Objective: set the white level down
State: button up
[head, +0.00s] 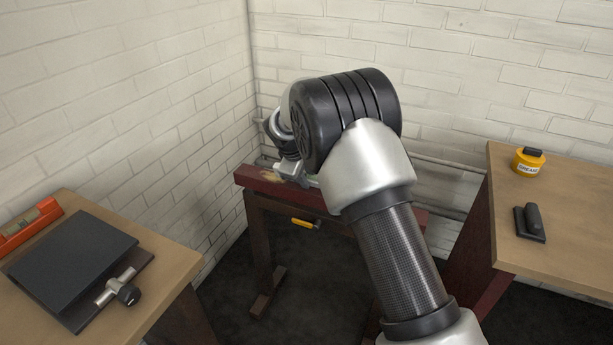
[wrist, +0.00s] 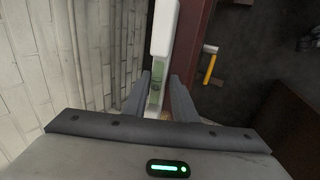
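The white level (wrist: 163,32) has a greenish vial and runs lengthwise between the fingers in the wrist view. My gripper (wrist: 159,76) is closed in on its two sides, and the fingertips appear to touch it. In the head view my gripper (head: 290,172) is low over the left part of a dark red beam (head: 252,178). My arm hides much of the level and beam there. The beam (wrist: 193,40) also shows close along the level's right side in the wrist view. I cannot tell whether the level touches it.
A yellow-handled tool (head: 303,222) is below the beam's front. The left bench (head: 165,262) holds a red-orange tool (head: 28,232) and a dark plate (head: 75,252). The right bench (head: 575,205) holds a yellow grease tin (head: 526,164) and a black block (head: 530,225). Brick walls stand close behind.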

jog(key=o, duration=0.6)
jog(key=shift+c, duration=0.2)
jog(key=shift+s+f, duration=0.1)
jog(key=shift+f, duration=0.05)
jog(key=shift+s+f, duration=0.15)
jog(key=shift+f, duration=0.05)
notch_tip(320, 180, up, 8)
jog(key=p, duration=0.4)
jog(key=s+d+p, duration=0.1)
jog(key=d, duration=0.1)
jog(key=s+d+f+m+g+p, duration=0.1)
jog(key=d+p, duration=0.1)
jog(key=s+d+f+m+p, duration=0.1)
jog(key=shift+s+d, duration=0.1)
jog(key=shift+d, duration=0.3)
jog(key=s+d+m+g+p, duration=0.2)
jog(key=s+d+m+p, duration=0.3)
jog(key=s, duration=0.5)
jog(key=s+d+m+g+y+p, duration=0.1)
jog(key=s+d+m+g+p, duration=0.1)
jog(key=s+d+m+p, duration=0.3)
jog(key=shift+s+d+r+p, duration=0.35)
jog(key=shift+s+d+p, duration=1.35)
jog(key=shift+s, duration=1.05)
